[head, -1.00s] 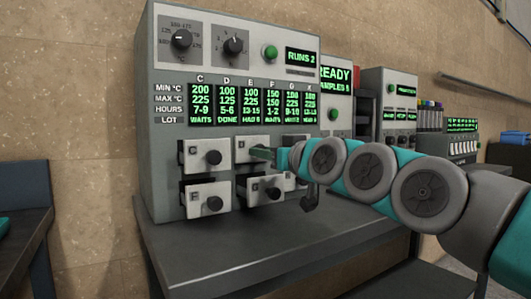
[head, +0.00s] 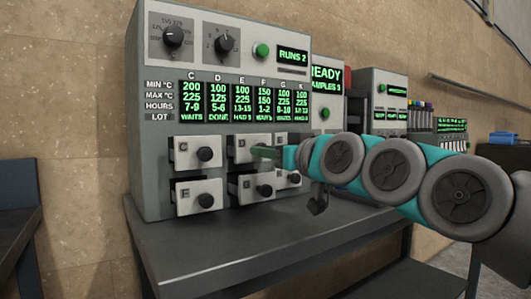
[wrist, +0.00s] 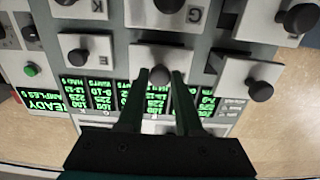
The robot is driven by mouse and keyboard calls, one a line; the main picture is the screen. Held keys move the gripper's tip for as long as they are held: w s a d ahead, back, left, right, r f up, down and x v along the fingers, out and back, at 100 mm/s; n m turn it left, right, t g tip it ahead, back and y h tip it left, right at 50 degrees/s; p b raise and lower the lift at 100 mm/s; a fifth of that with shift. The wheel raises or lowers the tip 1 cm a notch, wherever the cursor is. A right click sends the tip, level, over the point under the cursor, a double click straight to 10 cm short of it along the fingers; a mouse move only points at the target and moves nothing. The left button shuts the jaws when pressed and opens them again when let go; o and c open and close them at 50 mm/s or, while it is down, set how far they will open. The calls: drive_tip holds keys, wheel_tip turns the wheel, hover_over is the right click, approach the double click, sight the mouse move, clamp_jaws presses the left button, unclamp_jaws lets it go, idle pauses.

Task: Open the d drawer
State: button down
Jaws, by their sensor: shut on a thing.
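The D drawer (head: 236,150) is in the top row of the grey press cabinet (head: 150,100), second from the left, with a pale front and a dark round knob. My gripper (head: 264,152) reaches in from the right and partly hides that front. In the wrist view, which is upside down, the gripper's two dark fingers (wrist: 160,76) are closed on the D drawer's knob (wrist: 158,74). How far the drawer stands out is hard to tell.
The C drawer (head: 183,153) and the F drawer (head: 187,197) jut out with dark knobs. The G drawer (head: 243,187) lies just below my gripper. A dark bench top (head: 230,250) lies clear below. Other lab machines (head: 380,95) stand to the right.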

drive_tip(key=c, duration=0.6)
unclamp_jaws()
drive_tip(key=v, duration=0.7)
drive_tip(key=shift+s+d+b, duration=0.2)
drive_tip(key=shift+s+b, duration=0.1)
drive_tip(key=shift+s, duration=0.05)
